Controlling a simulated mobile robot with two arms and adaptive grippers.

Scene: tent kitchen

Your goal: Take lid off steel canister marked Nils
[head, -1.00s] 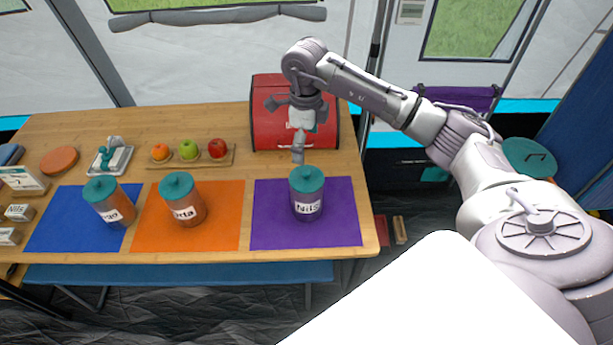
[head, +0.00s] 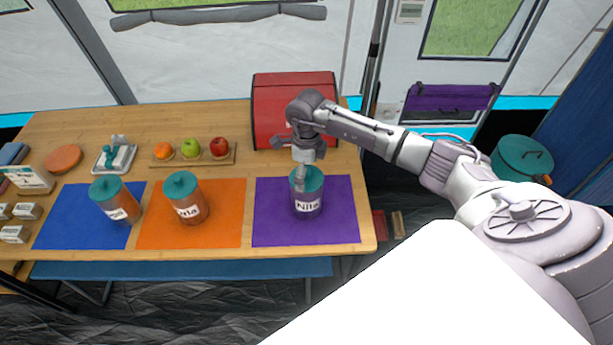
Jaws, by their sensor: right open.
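The steel canister marked Nils (head: 308,210) stands upright on the purple mat, its body tinted by the mat's colour. Its teal lid (head: 313,182) is on it. My right gripper (head: 295,166) is open over the back left of this lid, with one finger in front of the lid in the picture. Whether that finger touches the lid I cannot tell. The lid's left part is hidden behind the finger. My left gripper is not in view.
Two similar teal-lidded canisters stand to the left, on the orange mat (head: 225,225) and the blue mat (head: 60,230). A red box (head: 280,105) is behind the gripper. Fruits sit on a wooden tray (head: 160,161). The purple mat (head: 340,225) is otherwise bare.

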